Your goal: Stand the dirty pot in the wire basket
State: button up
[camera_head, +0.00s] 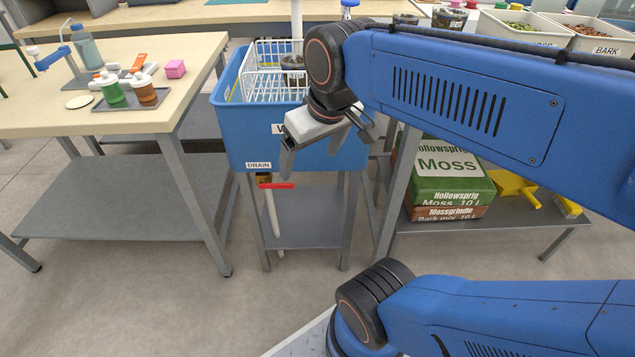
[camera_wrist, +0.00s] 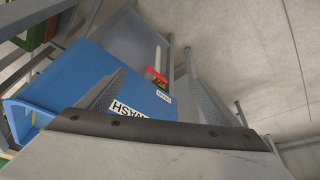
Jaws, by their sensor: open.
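The white wire basket (camera_head: 272,86) stands inside the blue wash tub (camera_head: 238,132). A dark, clear-walled pot (camera_head: 293,66) shows at the basket's right side, partly hidden by my arm. It looks upright, but I cannot tell whether it is dirty or fully inside the basket. My gripper (camera_head: 311,160) is open and empty in front of the tub, with its fingers pointing down. In the wrist view my gripper (camera_wrist: 155,64) has its fingers apart with nothing between them, and the tub (camera_wrist: 75,80) with its WASH label lies beyond.
More dark pots (camera_head: 450,18) stand on the back right bench, beside the bark trays (camera_head: 596,38). A left table (camera_head: 60,118) holds bottles on a grey tray (camera_head: 133,101). Moss bags (camera_head: 448,172) lie on a low shelf at right. The floor in front is clear.

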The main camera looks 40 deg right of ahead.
jog(key=shift+t, duration=0.3)
jog(key=s+f, duration=0.2)
jog(key=f, duration=0.1)
jog(key=s+f, duration=0.1)
jog(key=shift+s+a+f, duration=0.25)
jog(key=shift+a, duration=0.15)
